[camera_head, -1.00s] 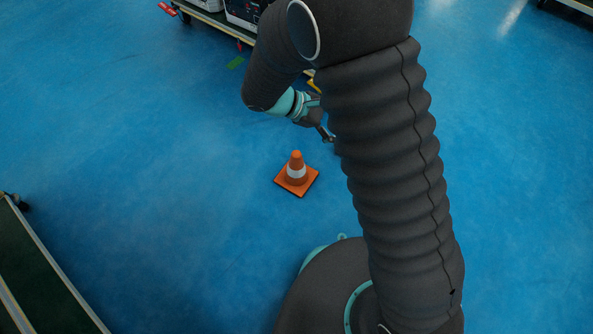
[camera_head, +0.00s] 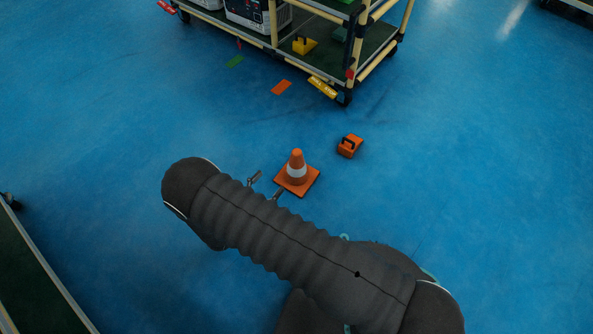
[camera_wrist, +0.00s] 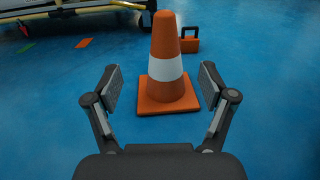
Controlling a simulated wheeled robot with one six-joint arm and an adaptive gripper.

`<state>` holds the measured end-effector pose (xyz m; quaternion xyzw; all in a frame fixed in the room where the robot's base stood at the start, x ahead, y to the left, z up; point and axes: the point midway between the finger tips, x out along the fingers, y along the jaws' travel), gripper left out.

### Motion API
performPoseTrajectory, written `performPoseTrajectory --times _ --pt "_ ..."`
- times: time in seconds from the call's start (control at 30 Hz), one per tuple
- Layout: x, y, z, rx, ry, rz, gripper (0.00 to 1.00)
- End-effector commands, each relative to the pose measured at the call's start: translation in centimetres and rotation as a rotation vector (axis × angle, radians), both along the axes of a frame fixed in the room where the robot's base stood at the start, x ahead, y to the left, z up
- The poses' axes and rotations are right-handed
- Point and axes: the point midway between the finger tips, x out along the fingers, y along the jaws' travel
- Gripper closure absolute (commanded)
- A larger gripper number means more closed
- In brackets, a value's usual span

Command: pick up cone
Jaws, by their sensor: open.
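An orange cone (camera_head: 296,168) with a white band stands upright on the blue floor on its square orange base. In the wrist view the cone (camera_wrist: 166,62) is straight ahead, slightly right of centre between the fingers. My gripper (camera_wrist: 160,88) is open and empty, with one finger to each side of the cone's line and the cone a little beyond the fingertips. In the head view my gripper (camera_head: 266,186) shows only as two fingertips left of the cone; the rest is hidden behind my arm.
A small orange case with a black handle (camera_head: 349,146) lies on the floor right of the cone. A wheeled rack (camera_head: 325,13) stands at the back, with orange and green markers on the floor before it. Another rack (camera_head: 35,275) is at the lower left.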

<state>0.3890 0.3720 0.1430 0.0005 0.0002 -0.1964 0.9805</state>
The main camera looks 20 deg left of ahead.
Motion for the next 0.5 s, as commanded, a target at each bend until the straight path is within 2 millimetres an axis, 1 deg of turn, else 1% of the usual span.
performPoseTrajectory --times 0.07,0.4,0.5 --pt "0.6 -0.3 -0.2 -0.004 -0.001 0.003 0.18" --pt "6.0 -2.6 -0.2 -0.001 -0.001 0.001 0.18" --pt "7.1 -3.0 -0.2 -0.001 -0.001 0.002 0.18"
